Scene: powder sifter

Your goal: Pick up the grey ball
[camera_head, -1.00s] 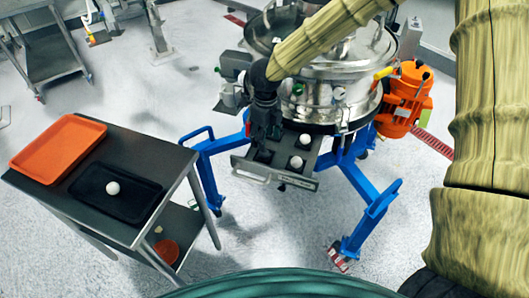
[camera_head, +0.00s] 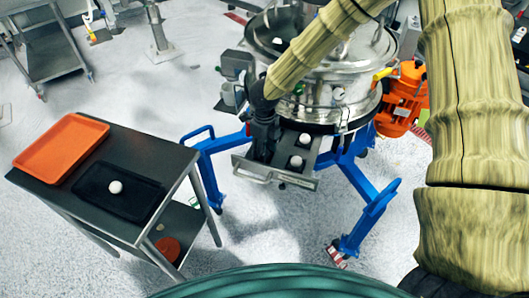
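Two pale, white-to-light-grey balls, one at the back (camera_head: 305,139) and one nearer the front (camera_head: 296,162), sit on the dark metal tray (camera_head: 312,184) at the front of the sifter. Another pale ball (camera_head: 115,187) lies on the black tray on the cart. My dark gripper (camera_head: 262,155) points down over the left part of the sifter's metal tray, left of the two balls. Its fingertips are small and dark against the tray, so their opening and anything between them are hidden.
The steel sifter (camera_head: 325,105) stands on blue legs (camera_head: 366,211) behind the tray. An orange motor (camera_head: 402,97) is at its right. The cart at left carries an orange tray (camera_head: 45,157) and a black tray (camera_head: 82,189). Open floor lies between cart and sifter.

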